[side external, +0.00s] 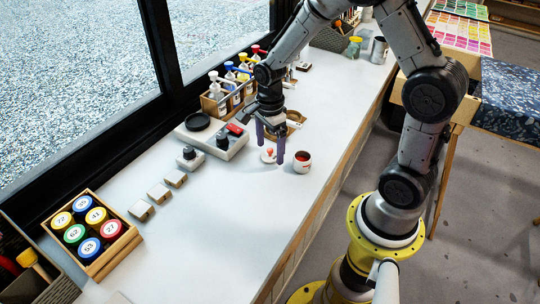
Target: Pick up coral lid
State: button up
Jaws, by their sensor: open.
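The coral lid (269,152) appears as a small coral knob on a pale disc, lying on the white counter. My gripper (270,157) hangs over it, pointing down, with its two dark fingers apart and the lid seen between them. Whether the fingers touch the lid cannot be told from this view. A small white pot (302,162) with a red inside stands open on the counter just right of the gripper. Part of the lid's disc is hidden behind the fingers.
A grey device (228,148) with a black round plate and a red part stands left of the gripper. Small blocks (158,192) lie further left. A wooden box of numbered bottles (92,235) and a bottle rack (222,98) stand by the window. The front counter is clear.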

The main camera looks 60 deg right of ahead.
jog(key=shift+f, duration=0.5)
jog(key=c, duration=1.4)
jog(key=shift+r, duration=0.1)
jog(key=shift+r, duration=0.4)
notch_tip(320, 180, up, 2)
jog(key=shift+r, duration=0.1)
jog(key=s+r, duration=0.3)
jog(key=s, duration=0.1)
jog(key=s+a+r, duration=0.1)
jog(key=s+r, duration=0.2)
jog(key=s, duration=0.2)
jog(key=s+a+r, duration=0.1)
jog(key=s+r, duration=0.3)
jog(key=shift+s+a, duration=0.25)
jog(key=shift+s, duration=0.15)
